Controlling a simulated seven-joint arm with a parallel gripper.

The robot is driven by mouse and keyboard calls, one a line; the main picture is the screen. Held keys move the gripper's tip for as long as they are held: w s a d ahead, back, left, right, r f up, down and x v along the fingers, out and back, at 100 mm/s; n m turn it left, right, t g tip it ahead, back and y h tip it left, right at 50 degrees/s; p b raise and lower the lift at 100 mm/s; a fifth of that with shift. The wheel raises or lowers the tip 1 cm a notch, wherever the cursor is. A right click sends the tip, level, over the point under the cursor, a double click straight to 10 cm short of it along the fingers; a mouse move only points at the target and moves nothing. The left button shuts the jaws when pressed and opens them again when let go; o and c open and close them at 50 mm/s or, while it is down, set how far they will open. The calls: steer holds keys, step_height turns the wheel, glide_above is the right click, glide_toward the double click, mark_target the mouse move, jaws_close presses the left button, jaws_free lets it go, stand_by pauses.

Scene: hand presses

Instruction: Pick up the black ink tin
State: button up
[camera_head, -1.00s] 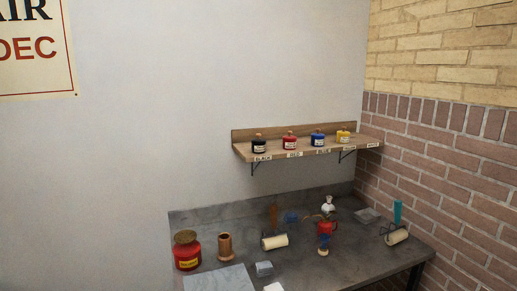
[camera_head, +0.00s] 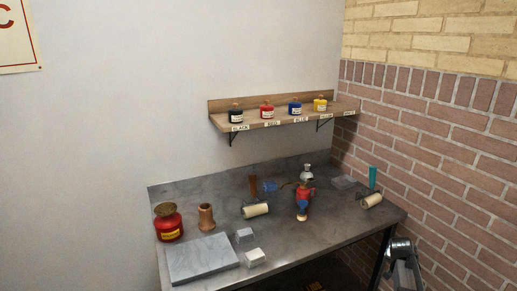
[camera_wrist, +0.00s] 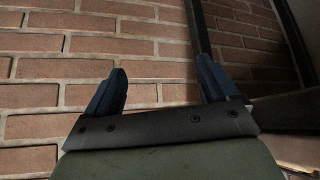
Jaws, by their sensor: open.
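The black ink tin (camera_head: 235,116) stands upright at the left end of the wooden wall shelf (camera_head: 290,118), above a label reading BLACK. To its right stand a red tin (camera_head: 266,111), a blue tin (camera_head: 295,108) and a yellow tin (camera_head: 320,104). In the wrist view my gripper (camera_wrist: 160,82) is open and empty, its two dark fingers apart and facing a brick wall. No tin shows in the wrist view. My arm shows at the lower right of the head view, low beside the table and far from the shelf.
Below the shelf is a grey table (camera_head: 185,192). It holds a red can (camera_head: 168,226), a copper-coloured cup (camera_head: 206,217), a grey slab (camera_head: 202,259), rollers (camera_head: 256,210), a red and blue item (camera_head: 302,205) and small blocks. A brick wall (camera_head: 440,140) closes the right side.

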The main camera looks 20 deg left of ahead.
steer(key=w+a+r+t, duration=0.2)
steer(key=w+r, duration=0.4)
steer(key=r, duration=0.6)
steer(key=w+a+r+t, duration=0.15)
steer(key=w+r, duration=0.35)
steer(key=r, duration=0.6)
steer(key=w+a+r+t, duration=0.2)
steer(key=a+r, duration=0.4)
steer(key=a, duration=0.1)
steer(key=n+t+y, duration=0.5)
steer(key=n+y, duration=0.1)
glide_toward(236, 110)
steer(key=w, duration=0.2)
steer(key=w+a, duration=0.1)
steer(key=w, duration=0.5)
steer(key=shift+w+a+f, duration=0.15)
steer(key=shift+a, duration=0.1)
steer(key=shift+w+a+f, duration=0.15)
steer(key=shift+w+a, duration=0.1)
steer(key=shift+w, duration=0.55)
steer(key=shift+w+a+f, duration=0.15)
steer(key=shift+w+a, duration=0.15)
steer(key=shift+w, duration=0.55)
steer(key=shift+w+a+f, duration=0.15)
steer(key=shift+w+a, duration=0.1)
steer(key=shift+w, duration=0.55)
